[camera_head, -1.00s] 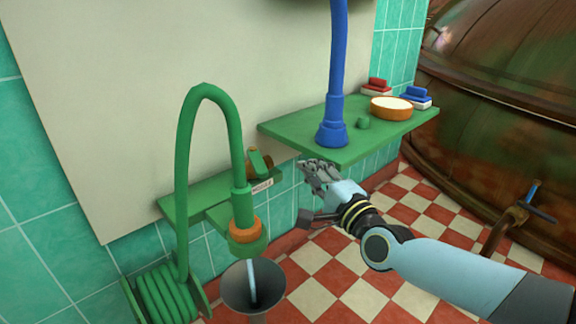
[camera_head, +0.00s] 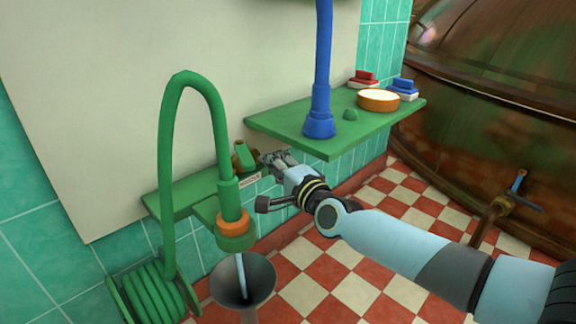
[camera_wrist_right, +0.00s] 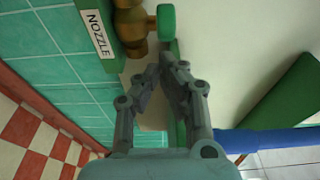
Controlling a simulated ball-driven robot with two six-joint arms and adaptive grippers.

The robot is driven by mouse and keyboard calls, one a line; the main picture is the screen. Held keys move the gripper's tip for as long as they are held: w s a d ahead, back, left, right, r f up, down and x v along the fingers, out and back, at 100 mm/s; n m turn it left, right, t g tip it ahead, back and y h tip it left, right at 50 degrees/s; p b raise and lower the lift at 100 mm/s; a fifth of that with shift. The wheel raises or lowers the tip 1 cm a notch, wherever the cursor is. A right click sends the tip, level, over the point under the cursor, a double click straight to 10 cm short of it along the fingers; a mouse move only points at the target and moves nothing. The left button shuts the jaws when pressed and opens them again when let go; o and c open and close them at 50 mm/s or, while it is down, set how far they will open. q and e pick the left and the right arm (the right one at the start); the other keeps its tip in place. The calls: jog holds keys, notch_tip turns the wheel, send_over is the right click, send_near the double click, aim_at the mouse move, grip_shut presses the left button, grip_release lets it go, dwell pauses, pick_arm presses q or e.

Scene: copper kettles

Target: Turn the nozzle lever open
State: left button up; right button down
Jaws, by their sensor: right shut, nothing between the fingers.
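The nozzle lever (camera_head: 246,154) is a green handle on a small brass valve (camera_head: 236,162), at the back of the green wall bracket near the board. In the right wrist view the green lever end (camera_wrist_right: 166,22) and the brass valve (camera_wrist_right: 132,26) show at the top, beside a white NOZZLE label (camera_wrist_right: 99,34). My right gripper (camera_head: 270,158) is just right of the lever, its fingers pointing toward it. In the wrist view its fingertips (camera_wrist_right: 161,66) are together and empty, a little below the lever, apparently apart from it. My left gripper is not in view.
A green hose arches down to a nozzle with an orange ring (camera_head: 233,223), above a grey funnel (camera_head: 260,275). A green shelf (camera_head: 290,128) with a blue post (camera_head: 319,90) juts out just above my right gripper. A copper kettle (camera_head: 490,120) stands at right.

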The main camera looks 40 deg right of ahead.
aim_at(245, 170)
jog(key=shift+w+a, duration=0.15)
jog(key=shift+a, duration=0.15)
jog(key=shift+a, duration=0.2)
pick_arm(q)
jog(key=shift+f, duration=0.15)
pick_arm(e)
jog(key=shift+a, duration=0.45)
jog(key=a+h+p, duration=0.1)
jog(key=a+m+p, duration=0.1)
jog(key=a+h+p, duration=0.1)
jog(key=p, duration=0.1)
jog(key=shift+w+a+r+m+g+h, duration=0.2)
jog(key=shift+w+a+m+g+h, duration=0.1)
jog(key=shift+w+a+f, duration=0.15)
jog(key=shift+a, duration=0.25)
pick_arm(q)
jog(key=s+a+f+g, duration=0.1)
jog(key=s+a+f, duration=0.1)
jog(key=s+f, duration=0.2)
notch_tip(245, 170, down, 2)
pick_arm(e)
jog(key=shift+w+a, duration=0.15)
jog(key=shift+a, duration=0.15)
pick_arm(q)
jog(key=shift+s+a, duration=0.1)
pick_arm(e)
jog(key=shift+a, duration=0.1)
